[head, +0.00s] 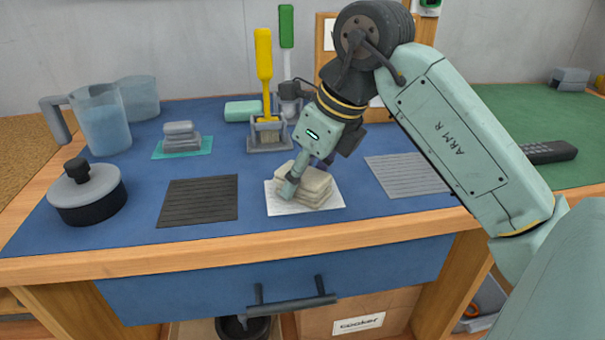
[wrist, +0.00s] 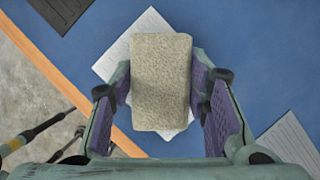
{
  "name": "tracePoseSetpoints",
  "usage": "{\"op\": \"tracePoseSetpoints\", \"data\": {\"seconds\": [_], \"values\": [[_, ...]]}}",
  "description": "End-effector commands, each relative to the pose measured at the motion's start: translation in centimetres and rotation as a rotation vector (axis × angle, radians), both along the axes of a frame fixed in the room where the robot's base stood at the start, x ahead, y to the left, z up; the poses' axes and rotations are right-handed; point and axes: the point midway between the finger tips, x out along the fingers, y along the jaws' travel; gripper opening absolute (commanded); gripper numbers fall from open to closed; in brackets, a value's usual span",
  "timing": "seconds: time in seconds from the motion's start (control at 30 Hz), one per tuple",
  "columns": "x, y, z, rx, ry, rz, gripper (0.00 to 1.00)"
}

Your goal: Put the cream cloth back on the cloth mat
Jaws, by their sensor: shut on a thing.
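The cream cloth (head: 314,187) is a thick folded stack over the white mat (head: 335,204) near the middle front of the blue bench top. My gripper (head: 303,187) points down and is shut on the cloth, with one finger visible at its left side. In the wrist view the cloth (wrist: 161,70) lies between both purple finger pads of my gripper (wrist: 160,90). The white mat (wrist: 146,25) shows behind it, turned relative to the cloth. The cloth looks low on the mat; I cannot tell whether its underside touches.
A black ribbed mat (head: 199,201) lies left and a grey lined mat (head: 405,176) right. A lidded pot (head: 88,198) and jug (head: 101,122) stand left.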

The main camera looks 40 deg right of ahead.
Motion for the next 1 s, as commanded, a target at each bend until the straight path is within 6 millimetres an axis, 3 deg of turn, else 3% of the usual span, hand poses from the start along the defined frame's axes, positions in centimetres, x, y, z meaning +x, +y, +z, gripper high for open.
{"op": "tracePoseSetpoints", "data": {"seconds": [0.03, 0.07, 0.4, 1.0], "values": [[0.00, 0.00, 0.00, 0.000, 0.000, 0.000, 0.20], [0.00, 0.00, 0.00, 0.000, 0.000, 0.000, 0.44], [0.00, 0.00, 0.00, 0.000, 0.000, 0.000, 0.66], [-0.01, 0.00, 0.04, 0.000, 0.000, 0.000, 0.66]]}}
